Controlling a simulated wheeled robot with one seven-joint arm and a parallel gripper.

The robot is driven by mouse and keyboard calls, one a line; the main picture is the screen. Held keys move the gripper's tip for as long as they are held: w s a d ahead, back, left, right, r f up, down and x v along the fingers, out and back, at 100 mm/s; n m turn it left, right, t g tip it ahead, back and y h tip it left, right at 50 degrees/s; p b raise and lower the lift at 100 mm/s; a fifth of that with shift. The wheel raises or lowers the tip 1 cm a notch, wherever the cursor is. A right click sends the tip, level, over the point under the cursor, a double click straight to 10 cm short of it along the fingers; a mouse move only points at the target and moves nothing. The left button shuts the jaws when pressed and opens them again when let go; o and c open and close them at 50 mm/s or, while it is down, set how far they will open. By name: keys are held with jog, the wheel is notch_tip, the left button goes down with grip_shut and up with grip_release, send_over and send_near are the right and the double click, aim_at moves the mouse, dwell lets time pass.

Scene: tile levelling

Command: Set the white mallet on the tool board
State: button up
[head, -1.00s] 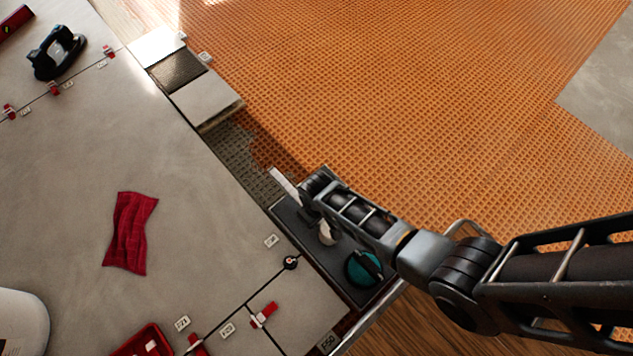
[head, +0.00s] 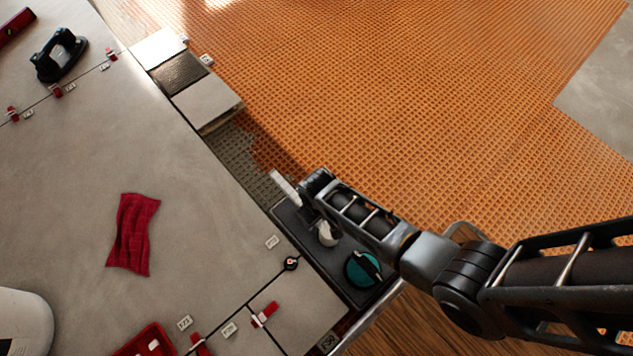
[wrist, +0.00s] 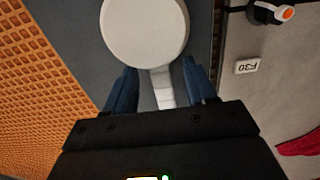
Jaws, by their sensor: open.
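The white mallet (wrist: 146,28) shows in the wrist view as a round pale head with a pale handle running down between my fingers. In the head view its head (head: 326,234) lies over the dark tool board (head: 340,262), and a pale strip, likely the handle end (head: 285,187), sticks out past my wrist. My gripper (wrist: 160,85) is open, with one blue finger on each side of the handle and visible gaps. In the head view my wrist hides the middle of the handle and the fingers. The mallet appears to lie on the board; the contact itself is hidden.
A teal round tool (head: 363,268) sits on the board's near end. Grey tiles with red clips lie to the left, with a red cloth (head: 133,233) and a red tray (head: 148,341). A stack of tile samples (head: 205,105) stands beyond the board. The orange mat (head: 420,110) is clear.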

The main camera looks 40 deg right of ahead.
notch_tip(320, 180, up, 10)
jog(key=p, duration=0.4)
jog(key=shift+s+f, duration=0.15)
jog(key=shift+f, duration=0.1)
jog(key=s+t, duration=0.1)
jog(key=s, duration=0.1)
jog(key=s+r+t, duration=0.1)
jog(key=s, duration=0.2)
jog(key=s+d+t, duration=0.1)
jog(key=s, duration=0.1)
jog(key=shift+s+r, duration=0.2)
jog(key=shift+r, duration=0.15)
jog(key=s+r+t, duration=0.4)
jog(key=s+r, duration=0.1)
jog(key=r, duration=0.8)
jog(key=s+r+t, duration=0.4)
jog(key=s+r, duration=0.1)
jog(key=r, duration=0.8)
jog(key=s+r+t, duration=0.3)
jog(key=s+r, duration=0.2)
jog(key=r, duration=0.8)
jog(key=shift+a+r+t, duration=0.15)
jog(key=shift+r+t, duration=0.1)
jog(key=shift+t, duration=0.15)
